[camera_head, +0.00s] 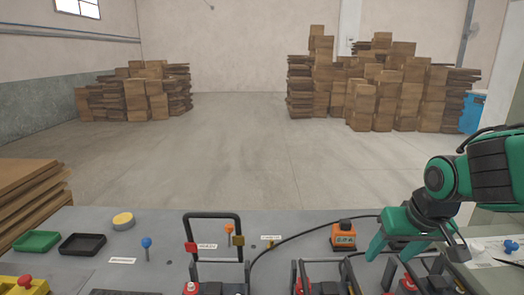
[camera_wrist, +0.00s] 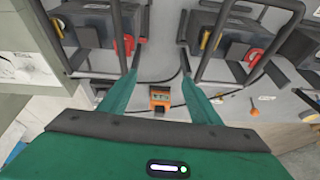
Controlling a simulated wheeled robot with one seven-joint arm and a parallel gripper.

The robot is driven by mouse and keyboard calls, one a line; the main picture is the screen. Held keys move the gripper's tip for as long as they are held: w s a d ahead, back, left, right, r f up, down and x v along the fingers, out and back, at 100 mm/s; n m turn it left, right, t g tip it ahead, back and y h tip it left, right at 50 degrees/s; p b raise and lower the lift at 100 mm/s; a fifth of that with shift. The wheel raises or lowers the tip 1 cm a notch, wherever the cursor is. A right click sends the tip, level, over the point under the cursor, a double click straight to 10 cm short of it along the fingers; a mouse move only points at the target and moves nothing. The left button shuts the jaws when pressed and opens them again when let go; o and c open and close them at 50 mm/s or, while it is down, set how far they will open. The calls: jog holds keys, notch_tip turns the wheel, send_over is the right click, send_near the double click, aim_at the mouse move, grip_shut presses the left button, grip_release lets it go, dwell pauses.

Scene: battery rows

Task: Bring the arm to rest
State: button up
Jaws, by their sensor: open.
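My gripper (camera_head: 412,250) is green and hangs over the right part of the grey bench in the head view. Dark batteries with red parts lie below and beyond the fingers; one shows at upper left (camera_wrist: 88,22) and another to the right (camera_wrist: 232,40) in the wrist view. My gripper partly hides the batteries at the right in the head view.
An orange meter (camera_head: 343,236) stands on the bench left of my gripper, with a dark cable nearby. A black upright frame (camera_head: 212,214), a blue-topped pin (camera_head: 147,245), a green tray (camera_head: 37,241) and a black tray (camera_head: 82,244) stand further left.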

jog(key=s+d+m+g, duration=0.2)
jog(key=s+d, duration=0.4)
jog(key=s, duration=0.3)
jog(key=s+d+f+m+g, duration=0.1)
jog(key=s+d+m+g, duration=0.1)
jog(key=s+d, duration=0.4)
jog(key=s+m, duration=0.1)
jog(key=s, duration=0.1)
jog(key=shift+s+f+m, duration=0.3)
jog(key=shift+s+m, duration=0.1)
